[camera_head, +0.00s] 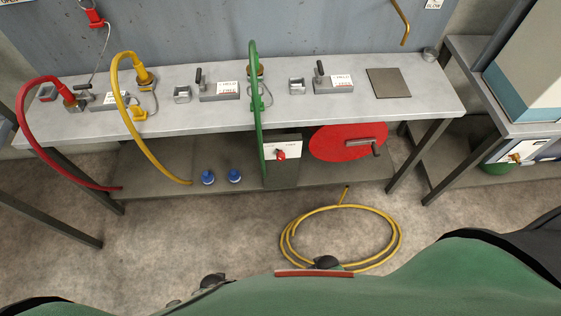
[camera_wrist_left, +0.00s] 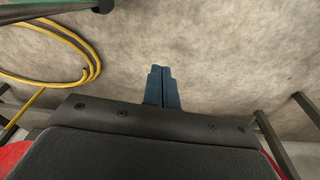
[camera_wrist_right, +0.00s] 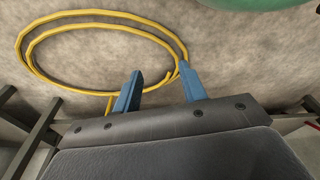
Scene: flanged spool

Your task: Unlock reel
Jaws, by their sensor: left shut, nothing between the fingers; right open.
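The reel shows in the head view as a red disc (camera_head: 338,142) under the bench top, with a grey crank handle (camera_head: 368,147) on its face. To its left is a grey box (camera_head: 283,175) with a white label and a red knob (camera_head: 280,155). A green hose (camera_head: 254,110) hangs in front of the box's left edge. The label's text is too small to read. My left gripper (camera_wrist_left: 161,72) is shut and empty over bare floor. My right gripper (camera_wrist_right: 160,76) is open and empty, with the floor behind it. Neither gripper shows in the head view.
The grey bench (camera_head: 225,112) carries several clamps and labelled blocks. A red hose (camera_head: 24,120) and a yellow hose (camera_head: 135,118) arch down at left. Two blue caps (camera_head: 234,175) sit on the lower shelf. A coiled yellow hose (camera_head: 399,235) lies on the floor. A second bench (camera_head: 475,75) stands right.

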